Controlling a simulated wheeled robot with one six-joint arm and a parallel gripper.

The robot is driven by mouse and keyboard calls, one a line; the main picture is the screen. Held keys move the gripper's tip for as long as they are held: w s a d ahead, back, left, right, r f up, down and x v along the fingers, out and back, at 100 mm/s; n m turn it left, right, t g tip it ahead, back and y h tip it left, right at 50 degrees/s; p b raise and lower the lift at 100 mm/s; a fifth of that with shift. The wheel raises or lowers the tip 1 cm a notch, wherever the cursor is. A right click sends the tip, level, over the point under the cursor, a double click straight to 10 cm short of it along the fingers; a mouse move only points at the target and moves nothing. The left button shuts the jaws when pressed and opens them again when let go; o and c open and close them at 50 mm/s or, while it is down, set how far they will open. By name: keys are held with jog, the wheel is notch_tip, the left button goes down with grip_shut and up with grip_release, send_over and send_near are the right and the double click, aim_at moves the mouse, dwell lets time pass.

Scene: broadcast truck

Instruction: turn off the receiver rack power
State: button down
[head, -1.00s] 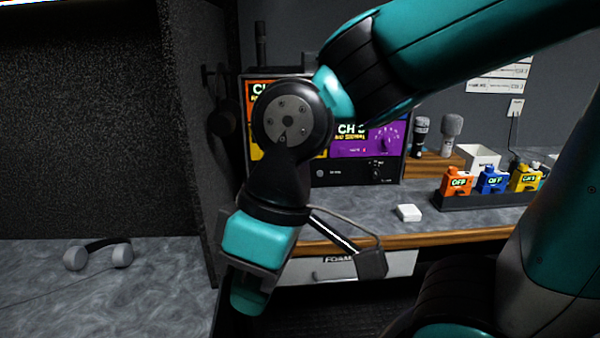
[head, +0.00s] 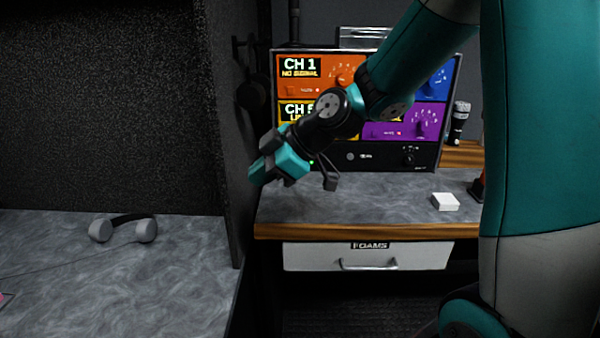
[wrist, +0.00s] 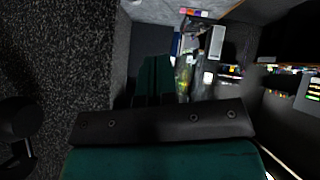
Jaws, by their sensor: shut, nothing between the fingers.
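The receiver rack (head: 455,100) stands on the worktop in the head view, with orange, yellow, blue and purple channel panels. My arm covers part of its middle. Along its bottom runs a black strip (head: 378,158) with a small lit green light (head: 311,162) at the left, a round part (head: 350,156) near the middle and a knob (head: 408,158) at the right. My gripper (head: 256,176) is shut and empty, at the rack's lower left, pointing left and down near the dark partition. In the wrist view my gripper (wrist: 155,75) also looks closed; the rack is not recognisable there.
A dark speckled partition (head: 225,120) stands close left of my gripper, with headphones (head: 252,92) hung on it. A white block (head: 445,202) lies on the worktop (head: 350,195). A foams drawer (head: 320,257) is below. Grey headphones (head: 147,231) lie on the left counter.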

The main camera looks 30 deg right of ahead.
jog(key=w+d+f+n+t+h+b, duration=0.1)
jog(key=w+d+f+t, duration=0.1)
jog(key=d, duration=0.5)
jog(key=w+d+f+n+t+h, duration=0.1)
jog(key=w+d, duration=0.3)
jog(key=d, duration=0.4)
jog(key=w+d+f+n+t+h+b, duration=0.1)
jog(key=w+d+f+t, duration=0.2)
jog(key=d, duration=0.5)
jog(key=shift+f+t+h+b, duration=0.35)
jog(key=shift+f+t+h, duration=0.05)
jog(key=shift+f+t, duration=0.2)
jog(key=shift+w, duration=0.1)
jog(key=p+x, duration=0.3)
jog(key=x, duration=0.7)
jog(key=shift+a, duration=0.15)
jog(key=shift+w+d+f, duration=0.6)
jog(key=shift+w+d, duration=0.15)
jog(key=shift+w, duration=0.15)
jog(key=shift+w+d+f+p, duration=0.3)
jog(key=shift+w+d+f, duration=0.1)
jog(key=shift+w, duration=0.1)
jog(key=shift+a, duration=0.1)
